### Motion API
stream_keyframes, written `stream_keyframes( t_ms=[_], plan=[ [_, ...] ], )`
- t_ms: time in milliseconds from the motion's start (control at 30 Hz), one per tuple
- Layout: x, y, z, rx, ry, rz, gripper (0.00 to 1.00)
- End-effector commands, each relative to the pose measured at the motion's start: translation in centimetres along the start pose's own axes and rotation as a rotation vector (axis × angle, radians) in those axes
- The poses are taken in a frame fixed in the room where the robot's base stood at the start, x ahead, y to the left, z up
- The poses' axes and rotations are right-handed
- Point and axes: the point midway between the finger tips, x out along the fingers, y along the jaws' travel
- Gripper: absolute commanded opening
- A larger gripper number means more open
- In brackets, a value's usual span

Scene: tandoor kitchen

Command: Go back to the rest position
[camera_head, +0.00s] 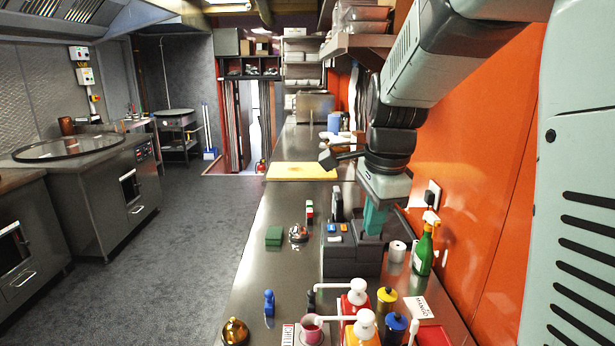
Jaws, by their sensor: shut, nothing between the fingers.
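My gripper (375,218) hangs from my arm on the right side of the view. It points down and its teal fingers are shut, with nothing held. My arm reaches in from the upper right, along the orange wall.
A yellow board (303,171) lies farther back. The left floor is clear.

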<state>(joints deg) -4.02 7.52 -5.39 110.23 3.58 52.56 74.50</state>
Motion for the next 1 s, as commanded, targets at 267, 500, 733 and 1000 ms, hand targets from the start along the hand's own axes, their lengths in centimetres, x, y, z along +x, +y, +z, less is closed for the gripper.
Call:
stream_keyframes(
  t_ms=[267, 500, 733, 1000],
  plan=[
    [-7.6, 9.6, 2.7, -0.652, 0.08, -0.14, 0.0],
    [-9.4, 17.2, 4.4, -1.155, 0.215, -0.193, 0.0],
    [-9.2, 20.2, 5.0, -1.375, 0.289, -0.193, 0.0],
    [-9.1, 20.4, 5.1, -1.393, 0.293, -0.191, 0.0]
  ],
)
